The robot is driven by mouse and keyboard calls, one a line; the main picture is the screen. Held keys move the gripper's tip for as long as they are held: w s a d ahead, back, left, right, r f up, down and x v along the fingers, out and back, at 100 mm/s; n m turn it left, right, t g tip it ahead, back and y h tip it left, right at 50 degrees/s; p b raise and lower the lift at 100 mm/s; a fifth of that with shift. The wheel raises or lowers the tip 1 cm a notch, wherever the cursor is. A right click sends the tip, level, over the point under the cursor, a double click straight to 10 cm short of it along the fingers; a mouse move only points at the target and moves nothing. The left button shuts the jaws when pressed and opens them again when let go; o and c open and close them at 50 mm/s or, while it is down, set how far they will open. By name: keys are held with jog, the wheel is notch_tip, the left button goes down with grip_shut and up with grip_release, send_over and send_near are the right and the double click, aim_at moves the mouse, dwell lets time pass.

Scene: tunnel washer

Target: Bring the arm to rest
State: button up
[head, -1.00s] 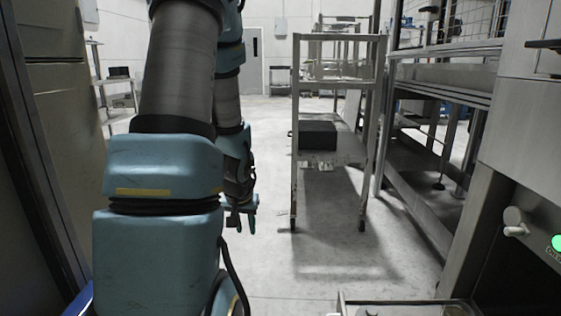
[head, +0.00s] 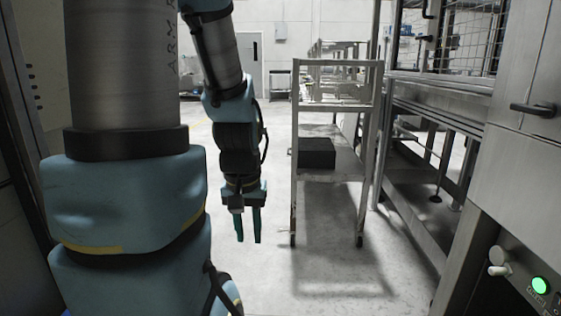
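My arm fills the left side of the head view, its large blue and grey links close to the camera. The forearm comes down behind them, with my gripper (head: 248,226) at its end pointing down. Its two thin teal fingers are apart, with a narrow gap between them and nothing seen in it. The gripper hangs in free air just left of the metal cart and appears apart from it.
A metal cart (head: 376,98) holds a black box (head: 316,153) on its lower shelf. A steel machine (head: 525,180) with a green lit button (head: 540,285) stands at right. A steel frame (head: 440,84) stands behind it. The floor (head: 278,275) before the cart is clear.

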notch_tip(320, 180, up, 22)
jog(key=p, duration=1.9)
jog(key=shift+p, duration=0.3)
jog(key=shift+s, duration=0.1)
